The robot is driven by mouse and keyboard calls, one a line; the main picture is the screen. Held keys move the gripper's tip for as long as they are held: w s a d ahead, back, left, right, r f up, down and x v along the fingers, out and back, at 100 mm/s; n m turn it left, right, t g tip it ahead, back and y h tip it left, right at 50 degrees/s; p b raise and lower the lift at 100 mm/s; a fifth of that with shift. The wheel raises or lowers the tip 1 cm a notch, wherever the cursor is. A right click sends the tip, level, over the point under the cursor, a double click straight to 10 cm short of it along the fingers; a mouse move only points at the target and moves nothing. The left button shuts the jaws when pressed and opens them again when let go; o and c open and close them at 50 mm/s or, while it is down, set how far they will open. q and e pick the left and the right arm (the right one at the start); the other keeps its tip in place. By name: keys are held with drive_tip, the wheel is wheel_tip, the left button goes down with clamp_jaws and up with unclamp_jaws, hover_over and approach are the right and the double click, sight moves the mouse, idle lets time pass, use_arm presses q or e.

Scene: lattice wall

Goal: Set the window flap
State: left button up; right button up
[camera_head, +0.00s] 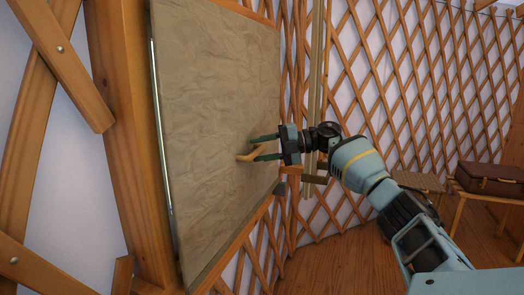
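The window flap (215,90) is a tan, wrinkled fabric panel that fills the left middle of the head view, with a thin metal rod along its left edge. A small curved wooden handle (246,157) is on its face, toward the lower right. My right gripper (256,147) reaches in from the right, its two green fingers apart. The fingertips are at the handle, with the lower finger overlapping it in the view. I cannot tell whether they touch it. My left gripper is not in view.
A wooden post (128,130) stands left of the flap. Lattice wall (410,80) runs behind my arm. A pale vertical pole (315,70) and a small wooden crank-like piece (315,179) are right of the flap. A brown case (490,178) rests on a stand at far right.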

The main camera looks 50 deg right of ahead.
drive_tip(key=shift+f, duration=0.1)
